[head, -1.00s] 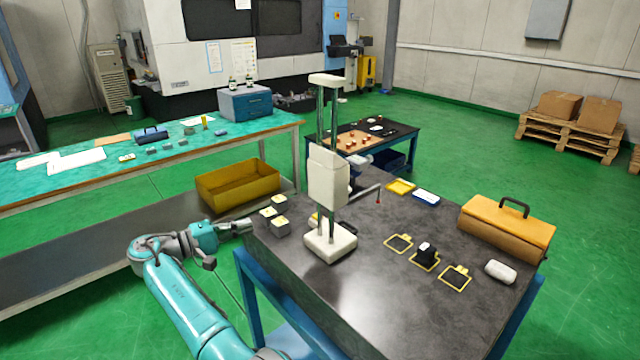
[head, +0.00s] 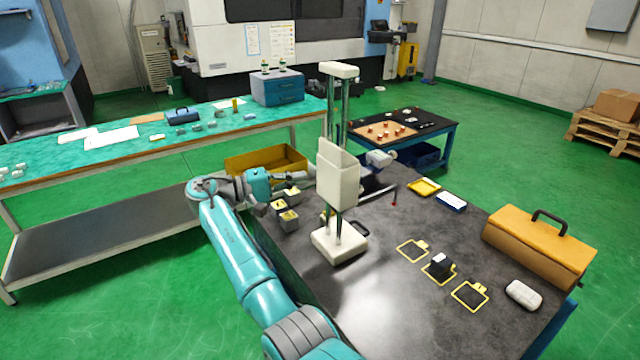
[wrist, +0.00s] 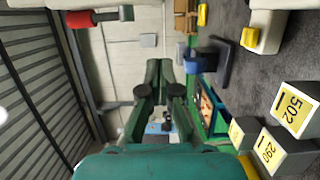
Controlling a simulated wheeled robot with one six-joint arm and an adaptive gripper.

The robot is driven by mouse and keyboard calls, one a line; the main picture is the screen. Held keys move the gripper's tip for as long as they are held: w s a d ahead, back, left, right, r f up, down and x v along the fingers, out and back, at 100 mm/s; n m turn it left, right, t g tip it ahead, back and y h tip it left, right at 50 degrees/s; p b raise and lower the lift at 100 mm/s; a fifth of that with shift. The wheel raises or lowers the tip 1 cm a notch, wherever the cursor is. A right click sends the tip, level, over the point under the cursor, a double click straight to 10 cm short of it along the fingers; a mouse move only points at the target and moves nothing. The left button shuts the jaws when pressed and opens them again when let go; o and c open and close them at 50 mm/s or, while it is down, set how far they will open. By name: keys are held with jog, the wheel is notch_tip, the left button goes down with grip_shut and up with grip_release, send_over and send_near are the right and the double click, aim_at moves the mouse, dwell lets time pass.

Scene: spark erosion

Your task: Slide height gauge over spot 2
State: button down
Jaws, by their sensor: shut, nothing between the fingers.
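The cream height gauge (head: 338,190) stands upright on the dark table, with twin columns, a square base and an arm ending in a red tip to its right. Three yellow-outlined spots lie to its right: one nearer the gauge (head: 412,250), a middle one (head: 438,270) and a front one (head: 470,295). A dark block with a light top (head: 440,262) stands on the middle spot. Spot numbers are unreadable. My gripper (head: 308,174) is left of the gauge, above the labelled blocks; contact cannot be told. The wrist view shows its fingers (wrist: 161,75) shut and empty.
Several grey blocks with yellow labels (head: 289,218) sit left of the gauge; the wrist view shows one marked 502 (wrist: 296,110). An orange toolbox (head: 538,245) and a white rounded object (head: 523,294) are at the right. The table's front middle is clear.

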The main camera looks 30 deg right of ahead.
aim_at(319, 183)
jog(key=shift+s+d, duration=0.85)
jog(key=shift+s, duration=0.35)
jog(key=shift+s+d, duration=0.85)
jog(key=shift+s, duration=0.3)
jog(key=shift+s, duration=0.1)
